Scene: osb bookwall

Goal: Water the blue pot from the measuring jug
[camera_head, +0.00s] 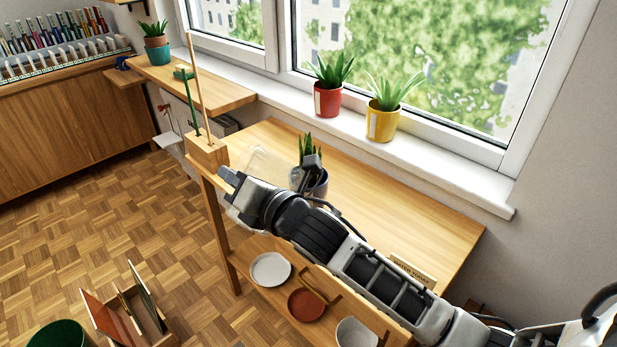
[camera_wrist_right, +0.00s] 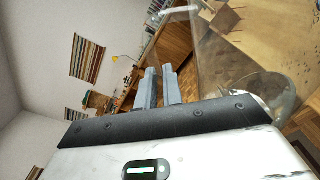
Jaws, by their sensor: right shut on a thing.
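My right gripper (camera_head: 228,180) reaches over the table's left part. It is shut on the clear measuring jug (camera_head: 268,165). In the right wrist view the two fingers (camera_wrist_right: 158,88) stand close together against the jug's clear wall (camera_wrist_right: 205,60). The jug's tilt and any water in it are hard to make out. Whether the jug's rim is over this pot cannot be told. My left gripper is not in view.
A red pot (camera_head: 327,100) and a yellow pot (camera_head: 382,124) stand on the windowsill. A teal pot (camera_head: 158,54) is on the far desk. A wooden block with tall sticks (camera_head: 207,152) stands at the table's left corner.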

